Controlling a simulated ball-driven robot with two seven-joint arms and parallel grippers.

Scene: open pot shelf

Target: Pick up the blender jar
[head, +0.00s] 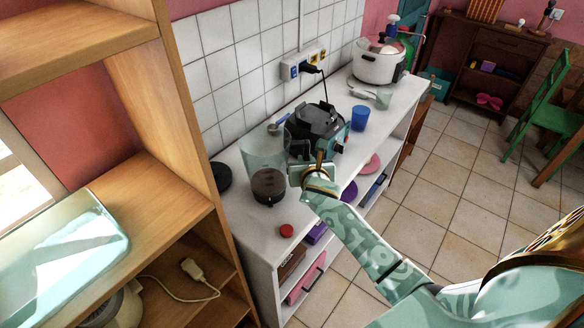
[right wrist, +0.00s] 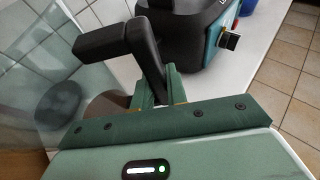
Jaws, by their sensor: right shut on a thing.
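The blender jar (head: 264,155) is clear with a dark base and stands upright at the counter's near end. I cannot tell whether its base touches the counter. My right gripper (head: 303,177) is at the jar's right side, shut on its black handle. In the right wrist view, the handle (right wrist: 148,45) rises from between the fingers of my right gripper (right wrist: 160,98), and the clear jar wall (right wrist: 40,75) is to the left. The black and teal blender base (head: 325,125) stands just behind, apart from the jar; it also shows in the wrist view (right wrist: 190,30). My left gripper is not in view.
The white counter (head: 240,215) holds a red cap (head: 286,230), a black round thing (head: 220,176), a blue cup (head: 360,117) and a white cooker (head: 380,65). A wooden shelf (head: 185,120) is close on the left.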

